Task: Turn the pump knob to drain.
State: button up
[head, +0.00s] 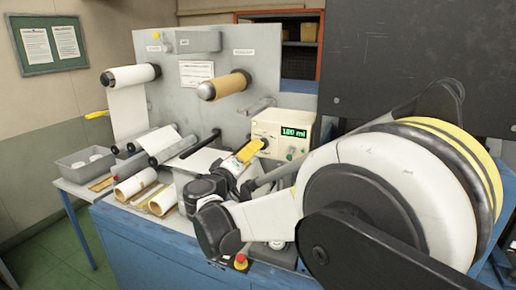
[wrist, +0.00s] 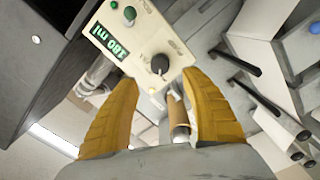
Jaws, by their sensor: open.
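The pump (head: 298,127) is a cream box with a lit green display that seems to read 180 ml. It also shows tilted in the wrist view (wrist: 141,43). Its dark round knob (wrist: 160,64) has a pale pointer mark; the lettering around it is too small and turned to read surely. My gripper (wrist: 159,77) is open, with its two yellow fingers spread either side of the knob's line and nothing between them. The knob lies just beyond the fingertips, apparently untouched. In the head view my gripper (head: 250,150) is in front of the pump's left face and hides part of it.
A green button (wrist: 130,13) sits on the pump face. Behind stands a grey panel (head: 220,60) with rolls on spindles. Paper rolls (head: 136,184) and a grey bin (head: 85,163) lie left on the bench. A red button (head: 240,261) is at the bench front.

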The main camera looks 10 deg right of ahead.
jog(key=v, duration=0.3)
jog(key=shift+s+a, duration=0.15)
jog(key=shift+s, duration=0.15)
jog(key=s+d+f+m+g+y+b, duration=0.2)
jog(key=s+d+f+g+y+b, duration=0.35)
jog(key=s+d+f, duration=0.85)
jog(key=s+a+f+m+g+y+b, duration=0.1)
jog(key=s+a+f+y+b, duration=0.1)
jog(key=s+f, duration=0.4)
jog(key=s+a+f+m+g+y+b, duration=0.1)
jog(key=s+a+f+y+b, duration=0.2)
jog(key=s, duration=0.9)
notch_tip(320, 180, down, 3)
jog(key=shift+a+f+m+b, duration=0.1)
jog(key=shift+a+m+b, duration=0.2)
jog(key=shift+a+b, duration=0.6)
